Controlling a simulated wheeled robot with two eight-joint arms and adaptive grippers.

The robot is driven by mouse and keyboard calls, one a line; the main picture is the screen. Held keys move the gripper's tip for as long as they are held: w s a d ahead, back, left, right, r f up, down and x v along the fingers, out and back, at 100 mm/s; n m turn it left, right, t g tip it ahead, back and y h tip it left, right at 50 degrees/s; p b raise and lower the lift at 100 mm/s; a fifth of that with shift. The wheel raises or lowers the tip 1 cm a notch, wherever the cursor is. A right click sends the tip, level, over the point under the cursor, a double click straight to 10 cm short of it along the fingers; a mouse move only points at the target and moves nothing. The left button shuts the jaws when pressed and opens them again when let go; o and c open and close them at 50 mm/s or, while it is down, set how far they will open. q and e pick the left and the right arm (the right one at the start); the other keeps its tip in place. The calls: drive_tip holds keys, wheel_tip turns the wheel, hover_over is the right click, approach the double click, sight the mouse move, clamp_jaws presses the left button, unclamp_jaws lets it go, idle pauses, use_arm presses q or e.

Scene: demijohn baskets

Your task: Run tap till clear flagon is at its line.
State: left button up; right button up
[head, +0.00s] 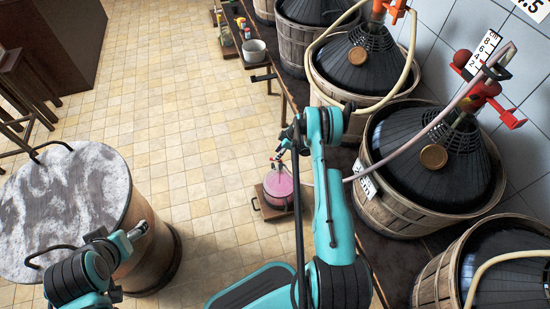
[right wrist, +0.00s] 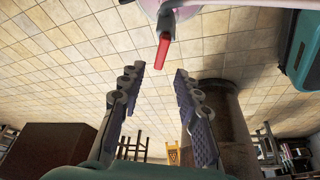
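The clear flagon (head: 278,190) holds pink liquid and stands on a small wooden stand beside the dark bench. Its fill line is too small to make out. My right gripper (head: 279,157) is just above the flagon's neck. In the right wrist view my right gripper (right wrist: 156,100) has its fingers wide apart with nothing between them. A red tap lever (right wrist: 163,50) lies just beyond the fingertips, apart from them. A pale pink hose (head: 420,133) runs from a demijohn towards the flagon. My left gripper (head: 139,231) is by the round table; its fingers are too small to read.
Several dark demijohns in wooden baskets (head: 395,212) line the right wall. A round marble-topped table (head: 75,200) with black handles stands at left. The tiled floor between is clear.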

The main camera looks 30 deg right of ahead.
drive_tip(key=b+x, duration=0.1)
drive_tip(key=x, duration=0.3)
clamp_jaws()
